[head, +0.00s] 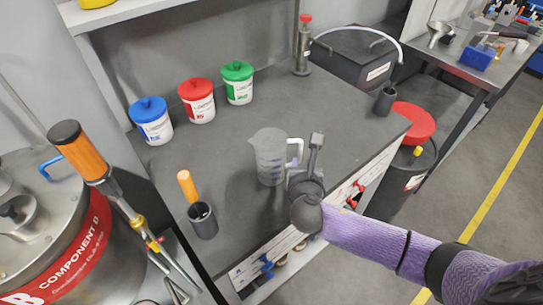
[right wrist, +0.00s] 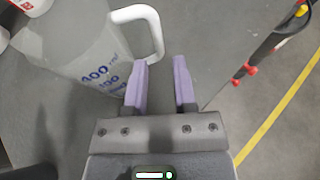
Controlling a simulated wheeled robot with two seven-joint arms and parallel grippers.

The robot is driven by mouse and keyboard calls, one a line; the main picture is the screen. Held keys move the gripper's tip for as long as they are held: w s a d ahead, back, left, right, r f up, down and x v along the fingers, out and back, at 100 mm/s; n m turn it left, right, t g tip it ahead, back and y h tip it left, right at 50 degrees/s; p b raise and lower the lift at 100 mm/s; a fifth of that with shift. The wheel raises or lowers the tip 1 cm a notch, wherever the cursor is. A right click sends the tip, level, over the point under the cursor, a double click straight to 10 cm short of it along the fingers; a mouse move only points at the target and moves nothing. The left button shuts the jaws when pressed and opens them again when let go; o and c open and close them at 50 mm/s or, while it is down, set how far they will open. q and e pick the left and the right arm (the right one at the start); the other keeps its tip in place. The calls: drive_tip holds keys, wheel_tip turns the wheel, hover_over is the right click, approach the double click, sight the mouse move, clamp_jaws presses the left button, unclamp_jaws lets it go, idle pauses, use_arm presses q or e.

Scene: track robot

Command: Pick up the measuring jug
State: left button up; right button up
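The measuring jug (head: 270,158) is clear with blue markings and a white handle, and stands upright on the grey bench. In the right wrist view the jug (right wrist: 75,48) fills the upper left, its handle (right wrist: 145,28) just beyond the fingers. My right gripper (head: 316,148) is beside the jug's handle side in the head view. In the right wrist view its two purple fingers (right wrist: 160,80) are apart with nothing between them; the left finger is close to the handle, and I cannot tell whether they touch. My left gripper is not in view.
Blue-lidded (head: 151,120), red-lidded (head: 197,100) and green-lidded (head: 238,83) tubs stand at the back of the bench (head: 225,150). A grey cup with an orange-handled tool (head: 202,220) is front left. A dark cup (head: 385,101) is at the right edge. A large metal drum (head: 55,220) stands left.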

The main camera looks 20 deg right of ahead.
sight(301, 152)
drive_tip(key=b+x, duration=0.2)
drive_tip(key=x, duration=0.3)
drive_tip(key=shift+a, duration=0.1)
drive_tip(key=shift+w, duration=0.25)
drive_tip(key=shift+r, duration=0.15)
clamp_jaws()
